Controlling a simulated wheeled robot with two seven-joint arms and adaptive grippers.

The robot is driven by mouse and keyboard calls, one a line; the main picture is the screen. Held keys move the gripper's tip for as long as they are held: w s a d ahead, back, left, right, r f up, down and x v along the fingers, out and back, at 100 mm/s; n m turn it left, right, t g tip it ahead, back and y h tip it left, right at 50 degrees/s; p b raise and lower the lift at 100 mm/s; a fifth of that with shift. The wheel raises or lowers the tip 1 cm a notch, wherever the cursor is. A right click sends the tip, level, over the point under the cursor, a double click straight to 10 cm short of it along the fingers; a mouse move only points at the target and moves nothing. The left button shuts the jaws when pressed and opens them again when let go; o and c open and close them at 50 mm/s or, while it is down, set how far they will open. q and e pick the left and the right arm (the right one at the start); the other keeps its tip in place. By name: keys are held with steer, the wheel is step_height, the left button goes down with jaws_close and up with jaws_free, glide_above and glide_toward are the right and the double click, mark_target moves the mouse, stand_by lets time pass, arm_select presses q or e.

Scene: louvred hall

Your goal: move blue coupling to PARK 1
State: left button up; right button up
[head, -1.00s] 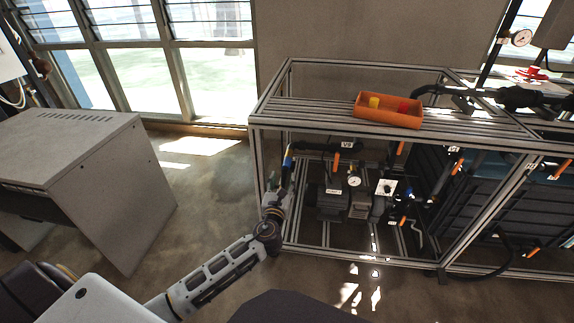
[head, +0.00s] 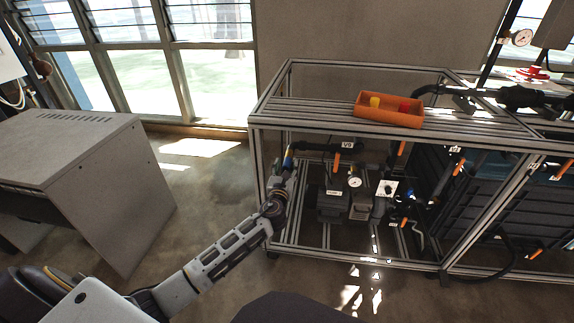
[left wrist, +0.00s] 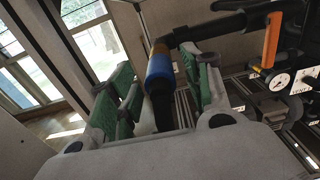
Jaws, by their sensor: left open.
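The blue coupling (left wrist: 160,68) is a blue sleeve below a brass-orange band, near the end of a black pipe. It also shows small at the left front of the frame rack in the head view (head: 288,162). My left gripper (head: 285,177) is just below it, inside or at the rack's left front corner. In the left wrist view the green-padded fingers (left wrist: 163,88) are open, one on each side of the coupling's pipe. Contact cannot be told. No PARK 1 label is readable. My right gripper is not in view.
The aluminium rack (head: 262,135) has posts and rails close around my left gripper. Orange-handled valves (head: 337,161), a gauge (head: 354,181) and a pump sit inside. An orange tray (head: 390,119) stands on top. A grey cabinet (head: 95,190) is at left, with free floor between.

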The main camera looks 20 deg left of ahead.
arm_select(q)
steer(key=shift+x, duration=1.05)
jaws_close()
stand_by(0.4)
